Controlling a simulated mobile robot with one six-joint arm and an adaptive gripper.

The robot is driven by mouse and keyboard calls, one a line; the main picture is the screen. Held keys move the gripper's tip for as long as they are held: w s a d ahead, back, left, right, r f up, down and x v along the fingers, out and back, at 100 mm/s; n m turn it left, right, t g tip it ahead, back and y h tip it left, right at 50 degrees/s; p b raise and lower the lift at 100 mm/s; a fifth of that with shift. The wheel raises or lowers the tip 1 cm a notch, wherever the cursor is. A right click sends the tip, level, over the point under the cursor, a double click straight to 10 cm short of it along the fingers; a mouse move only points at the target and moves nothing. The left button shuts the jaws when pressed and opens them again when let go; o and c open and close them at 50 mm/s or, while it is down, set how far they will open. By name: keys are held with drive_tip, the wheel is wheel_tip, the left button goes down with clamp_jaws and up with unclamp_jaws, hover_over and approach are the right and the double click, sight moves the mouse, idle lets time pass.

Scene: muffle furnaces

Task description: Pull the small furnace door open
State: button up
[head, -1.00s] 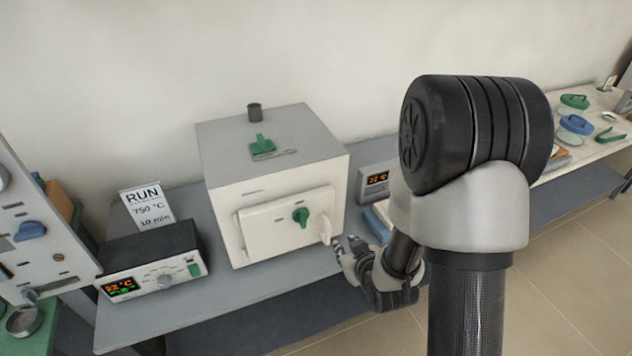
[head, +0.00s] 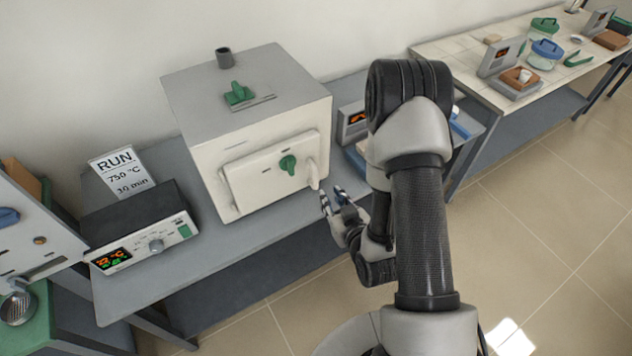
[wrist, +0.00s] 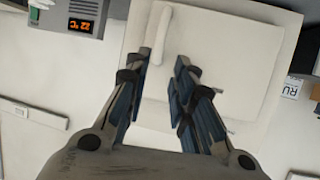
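The small furnace is a white box with a grey top (head: 247,115). Its pale front door (head: 255,178) looks closed and carries a green knob (head: 288,164). A white bar handle (head: 313,174) is at the door's right edge. In the wrist view the handle (wrist: 160,32) lies ahead of my fingertips, nearer the left finger, with the door (wrist: 215,60) behind. My gripper (head: 334,198) is just below and right of the handle, and it also shows in the wrist view (wrist: 164,72). Its blue-padded fingers are apart with nothing between them. They appear clear of the handle.
A controller box (head: 145,245) with a RUN card (head: 122,172) stands left of the furnace on the grey bench (head: 190,280). A small display unit (head: 350,120) stands right of it, partly behind my arm. The floor in front (head: 540,240) is clear.

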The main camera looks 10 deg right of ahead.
sight(317, 177)
drive_tip(key=b+x, duration=0.1)
drive_tip(key=x, duration=1.3)
drive_tip(key=shift+w, duration=0.2)
drive_tip(key=shift+c, duration=0.5)
clamp_jaws()
